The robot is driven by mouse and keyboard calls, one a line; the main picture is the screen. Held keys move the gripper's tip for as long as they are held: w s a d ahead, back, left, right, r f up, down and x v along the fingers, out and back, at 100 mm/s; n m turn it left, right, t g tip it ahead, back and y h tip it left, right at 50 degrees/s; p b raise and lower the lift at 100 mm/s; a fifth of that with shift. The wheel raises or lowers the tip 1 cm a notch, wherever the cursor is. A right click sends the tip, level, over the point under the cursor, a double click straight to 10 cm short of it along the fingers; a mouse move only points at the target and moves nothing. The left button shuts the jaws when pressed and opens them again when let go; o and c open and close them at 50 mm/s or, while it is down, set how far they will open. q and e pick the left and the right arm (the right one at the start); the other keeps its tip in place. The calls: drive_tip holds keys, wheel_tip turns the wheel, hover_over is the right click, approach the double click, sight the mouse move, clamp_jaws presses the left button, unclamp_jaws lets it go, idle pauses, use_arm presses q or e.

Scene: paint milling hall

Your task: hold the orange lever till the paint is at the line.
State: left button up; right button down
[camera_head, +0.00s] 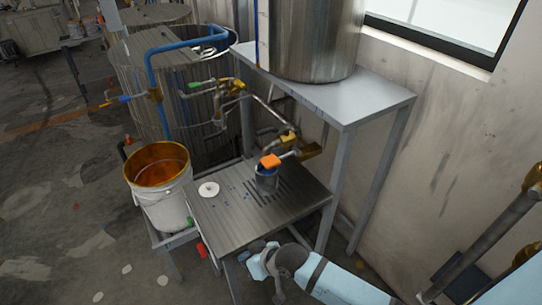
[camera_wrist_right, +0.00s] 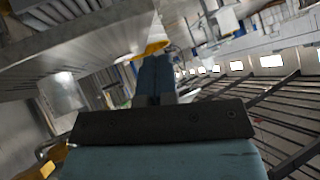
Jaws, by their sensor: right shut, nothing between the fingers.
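The orange lever (camera_head: 270,161) sits at the end of a pipe, right above a small grey-blue cup (camera_head: 267,183). The cup stands upright on a slotted metal table (camera_head: 225,222); the lever hides part of its mouth, and I cannot see the paint level or a line. My right gripper (camera_head: 246,251) is low at the front edge of the table, below and apart from the cup and lever. In the right wrist view its blue fingers (camera_wrist_right: 154,80) are together and empty. My left gripper is not in view.
A white bucket (camera_head: 165,203) with orange-brown insides stands left of the table. A white disc (camera_head: 209,189) lies on the tabletop. A steel tank (camera_head: 312,35) rests on a raised shelf (camera_head: 340,98) behind. Pipes and valves (camera_head: 232,88) run behind the table.

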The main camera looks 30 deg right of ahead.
drive_tip(key=w+r+g+b, duration=0.15)
drive_tip(key=w+r, duration=0.25)
drive_tip(key=w, duration=0.4)
wheel_tip(320, 180, up, 26)
drive_tip(key=m+g+h+b, duration=0.2)
drive_tip(key=g+h+b, duration=0.1)
drive_tip(key=g+h, duration=0.35)
hover_over(271, 159)
drive_tip(key=shift+f+y, duration=0.2)
drive_tip(key=shift+y, duration=0.25)
drive_tip(key=shift+f, duration=0.15)
wheel_tip(271, 159, down, 14)
drive_tip(key=shift+r+p, duration=0.1)
drive_tip(key=shift+p, duration=0.55)
